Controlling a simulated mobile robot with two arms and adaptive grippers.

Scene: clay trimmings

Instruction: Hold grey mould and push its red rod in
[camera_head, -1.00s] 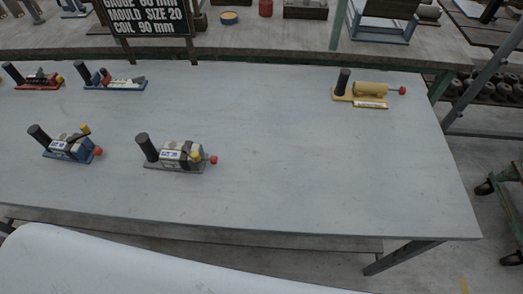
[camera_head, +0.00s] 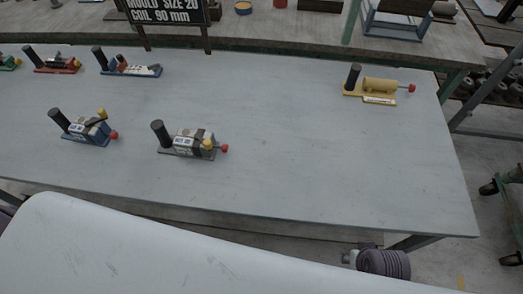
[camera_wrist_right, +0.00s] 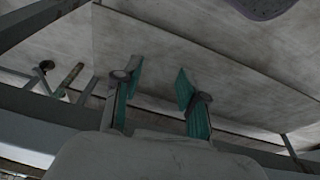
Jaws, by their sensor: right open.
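The grey mould (camera_head: 187,142) stands on the table left of the middle in the head view. It has a black upright handle at its left end, a pale label and a yellow knob. Its red rod end (camera_head: 225,148) sticks out on the right. No gripper is near it. My right gripper (camera_wrist_right: 158,88) shows in the right wrist view with two teal-padded fingers apart and nothing between them. In the head view only a ribbed piece of my right arm shows below the table's front edge. My left gripper is in neither view.
A blue mould (camera_head: 88,130) stands left of the grey one. A red mould (camera_head: 55,67) and a blue-and-white one (camera_head: 130,70) stand behind, and a yellow mould (camera_head: 378,87) at the back right. A black sign (camera_head: 168,10) rises at the back. The grey table (camera_head: 330,160) is clear right of the grey mould.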

